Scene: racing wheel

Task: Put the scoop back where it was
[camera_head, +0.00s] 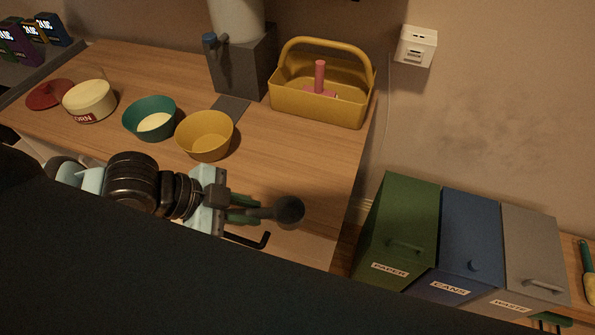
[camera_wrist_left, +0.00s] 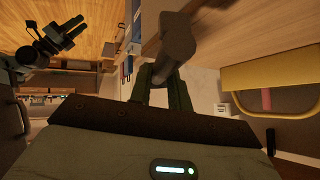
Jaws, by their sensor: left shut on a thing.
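The dark grey scoop (camera_head: 289,211), with a round bowl, is held by my left gripper (camera_head: 243,208), over the front part of the wooden counter. The gripper's green fingers are shut on its handle, and the bowl points right. In the left wrist view the scoop (camera_wrist_left: 178,36) rises from between the fingers (camera_wrist_left: 161,92). My right gripper (camera_wrist_left: 72,32) shows small at the upper left of that view, with its two fingers apart and nothing seen between them. Its fingertips also seem to show at the lower right of the head view (camera_head: 548,319).
On the counter (camera_head: 290,150) stand a yellow bowl (camera_head: 206,135), a teal bowl (camera_head: 150,118), a cream corn tub (camera_head: 90,100), a red lid (camera_head: 50,94), a grey dispenser (camera_head: 243,65) and a yellow caddy (camera_head: 318,105). Green, blue and grey bins (camera_head: 400,220) stand right.

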